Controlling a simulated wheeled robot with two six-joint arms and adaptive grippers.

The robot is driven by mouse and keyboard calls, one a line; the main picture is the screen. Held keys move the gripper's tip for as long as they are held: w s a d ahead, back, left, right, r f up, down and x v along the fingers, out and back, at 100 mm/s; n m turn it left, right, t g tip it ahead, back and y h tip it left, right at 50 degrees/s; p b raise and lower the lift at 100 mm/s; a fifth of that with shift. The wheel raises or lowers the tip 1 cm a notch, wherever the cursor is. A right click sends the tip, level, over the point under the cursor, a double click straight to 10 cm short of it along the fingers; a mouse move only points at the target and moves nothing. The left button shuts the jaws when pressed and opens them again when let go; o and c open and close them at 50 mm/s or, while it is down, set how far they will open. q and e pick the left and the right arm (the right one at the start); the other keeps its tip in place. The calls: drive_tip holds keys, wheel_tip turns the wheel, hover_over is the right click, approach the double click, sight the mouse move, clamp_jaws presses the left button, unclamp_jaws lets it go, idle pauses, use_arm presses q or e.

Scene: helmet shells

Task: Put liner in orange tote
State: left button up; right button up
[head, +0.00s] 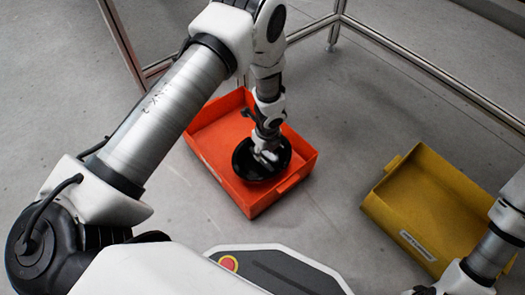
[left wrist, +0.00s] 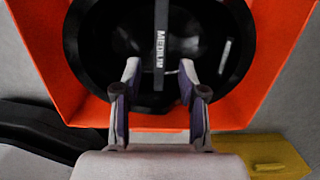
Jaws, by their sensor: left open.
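The liner, a black bowl-shaped shell (head: 243,165), lies inside the orange tote (head: 215,112), toward its front end. In the left wrist view the liner (left wrist: 95,45) fills most of the picture, with a dark strap marked MEDIUM across it and the tote's orange wall (left wrist: 268,60) around it. My left gripper (head: 265,158) points down into the liner from above. In the left wrist view its two fingers (left wrist: 158,72) are apart, on either side of the strap's line, and nothing is pinched between them.
A yellow tote (head: 430,200) with a white label stands to the right and looks empty where visible. A metal frame rail (head: 430,68) runs along the back. Bare grey floor (head: 345,130) lies between the totes.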

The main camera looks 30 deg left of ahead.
sight(265, 162)
use_arm(q)
wheel_tip(265, 162, up, 6)
drive_tip(key=p, duration=0.3)
drive_tip(key=s+f+n+h, duration=0.1)
drive_tip(key=s+n, duration=2.2)
drive_tip(key=s, duration=0.3)
drive_tip(key=shift+s+a+f+g, duration=0.2)
drive_tip(key=shift+f+g, duration=0.1)
drive_tip(key=shift+f, duration=0.05)
use_arm(e)
wheel_tip(265, 162, up, 4)
drive_tip(key=shift+s+r, duration=0.1)
drive_tip(key=shift+r, duration=0.15)
use_arm(q)
drive_tip(key=shift+s, duration=0.1)
use_arm(e)
drive_tip(key=shift+s, duration=0.1)
